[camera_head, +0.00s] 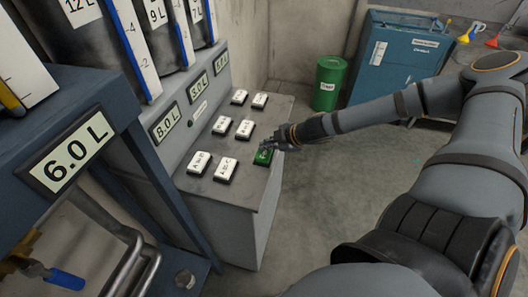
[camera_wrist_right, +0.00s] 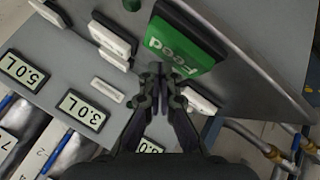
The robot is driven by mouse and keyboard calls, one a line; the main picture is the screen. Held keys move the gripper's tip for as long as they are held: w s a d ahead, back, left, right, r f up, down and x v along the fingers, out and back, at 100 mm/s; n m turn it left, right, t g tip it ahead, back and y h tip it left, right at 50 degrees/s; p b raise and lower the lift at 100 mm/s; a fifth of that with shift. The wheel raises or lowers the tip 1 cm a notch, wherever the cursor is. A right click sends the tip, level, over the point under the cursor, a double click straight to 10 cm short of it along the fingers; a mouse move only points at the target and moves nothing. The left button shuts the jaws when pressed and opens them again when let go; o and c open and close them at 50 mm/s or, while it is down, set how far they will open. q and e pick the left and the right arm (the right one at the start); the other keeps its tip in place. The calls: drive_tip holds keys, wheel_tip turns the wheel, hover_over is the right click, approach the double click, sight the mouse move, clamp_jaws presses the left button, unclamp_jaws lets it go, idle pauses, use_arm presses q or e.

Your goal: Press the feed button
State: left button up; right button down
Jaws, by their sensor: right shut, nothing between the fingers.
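The feed button is a green block marked "Feed" (camera_head: 263,157) at the right edge of the grey console top (camera_head: 246,184). It also shows large at the top of the right wrist view (camera_wrist_right: 180,44), its lettering seen at a slant. My right gripper (camera_head: 272,146) reaches in from the right, its fingertips right by the green button and partly covering its far side. In the right wrist view my right gripper (camera_wrist_right: 160,72) is closed and empty, its tips just below the button's edge. I cannot tell whether they touch it. My left gripper is out of view.
Several white buttons, such as "A to B" (camera_head: 199,163), stand close by on the console. Displays (camera_head: 166,124) line its sloped back panel. A blue frame with a "6.0 L" display (camera_head: 68,152) stands at the left. A green bin (camera_head: 327,86) and blue cabinet (camera_head: 392,66) stand behind.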

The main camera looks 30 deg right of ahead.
sight(267, 152)
idle(0.4)
drive_tip(key=shift+f+b, duration=0.4)
drive_tip(key=shift+f, duration=0.25)
idle(0.4)
drive_tip(key=shift+r+p, duration=0.45)
drive_tip(key=shift+r, duration=0.2)
wheel_tip(267, 152, up, 6)
drive_tip(key=p, duration=0.6)
drive_tip(key=shift+r, duration=0.15)
